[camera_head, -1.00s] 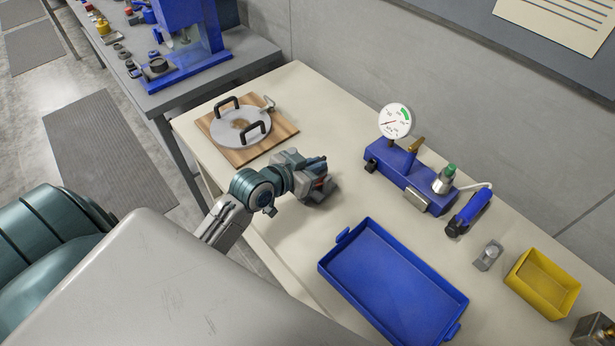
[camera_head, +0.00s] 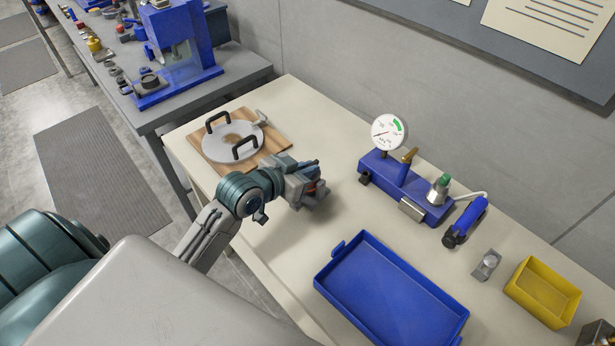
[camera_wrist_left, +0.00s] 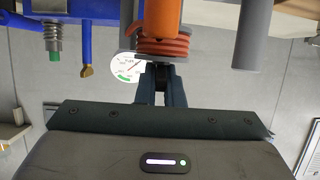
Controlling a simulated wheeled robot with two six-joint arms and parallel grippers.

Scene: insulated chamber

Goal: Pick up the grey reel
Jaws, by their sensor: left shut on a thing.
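My left gripper (camera_head: 302,181) is over the cream table, between the wooden board and the blue tray. In the left wrist view its dark fingers (camera_wrist_left: 160,86) are shut on the reel. The reel (camera_wrist_left: 163,46) shows red-orange coils around an orange core, with grey parts beside them. Part of the reel is cut off by the top edge of that view. In the head view the gripper mostly hides it, leaving small grey and red bits in sight. It looks slightly above the table; the exact gap is unclear. My right gripper is not in view.
A blue tray (camera_head: 336,285) lies in front. A blue fixture (camera_head: 428,205) with a white gauge (camera_head: 389,131) stands to the right, near a yellow bin (camera_head: 516,291). A handled disc (camera_head: 222,150) sits on a wooden board (camera_head: 275,126) behind left. The table between is bare.

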